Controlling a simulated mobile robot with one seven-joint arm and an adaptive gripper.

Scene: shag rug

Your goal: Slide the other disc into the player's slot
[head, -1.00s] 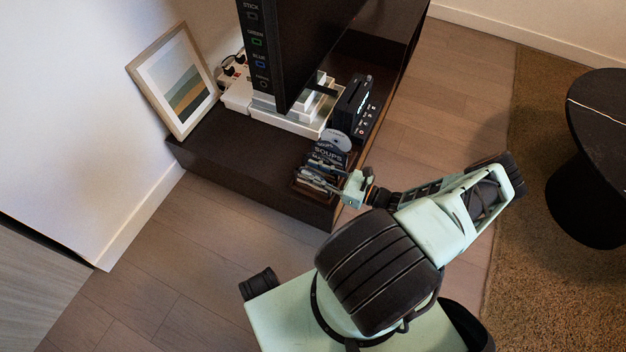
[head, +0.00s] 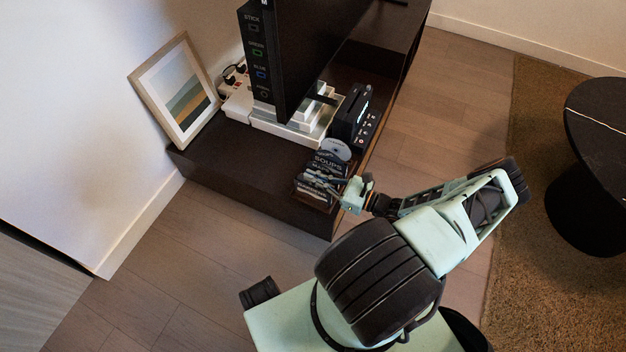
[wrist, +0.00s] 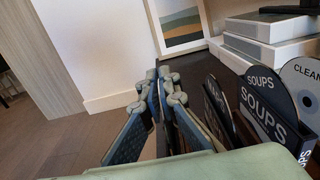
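The player is a black box (head: 352,112) with small lit marks on its side, standing on the dark cabinet behind the disc holder. A pale disc (head: 336,149) stands on edge between player and holder; in the wrist view it shows at the right (wrist: 304,82), lettered "CLEAN". The holder (wrist: 270,125), marked "SOUPS", contains a dark disc (wrist: 262,82) and further dark cases (wrist: 217,105). My gripper (wrist: 158,85) is at the holder's front left side. The player's slot is not clearly visible.
A monitor (head: 300,50) stands on white stacked boxes (head: 290,122) left of the player. A framed picture (head: 177,92) leans on the wall at the cabinet's left. The floor in front is clear. A round black table (head: 600,125) stands on the rug at right.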

